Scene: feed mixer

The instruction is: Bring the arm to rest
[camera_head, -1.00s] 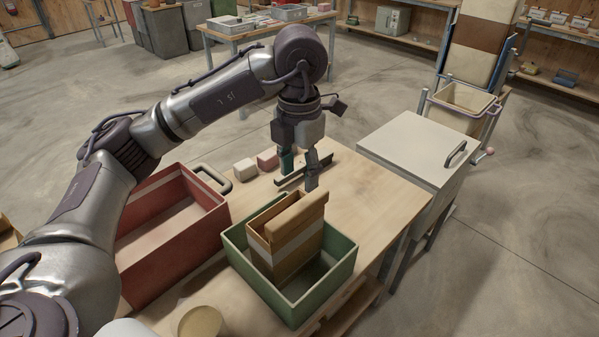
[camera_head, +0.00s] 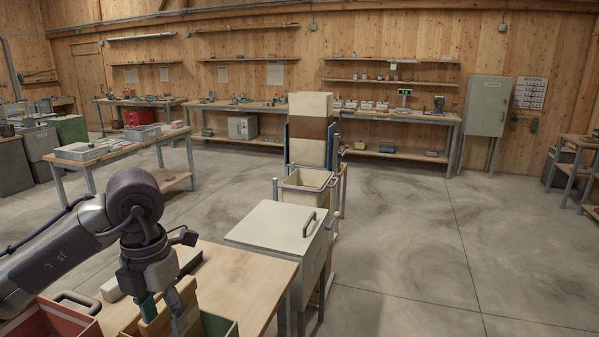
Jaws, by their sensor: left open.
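My left arm comes in from the lower left, with its elbow raised and its left gripper (camera_head: 166,309) pointing down. The jaws are open, one finger with a teal pad and the other grey. A tan paper bag (camera_head: 155,328) shows at the bottom edge, just by the fingers in the picture; I cannot tell whether they touch it. My right gripper is not in view.
A wooden table (camera_head: 250,282) carries the crates. A red crate (camera_head: 50,322) is at the lower left. A lidded grey bin (camera_head: 275,228) stands beyond the table, with a beige hopper (camera_head: 306,180) behind it. The floor at the right is clear.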

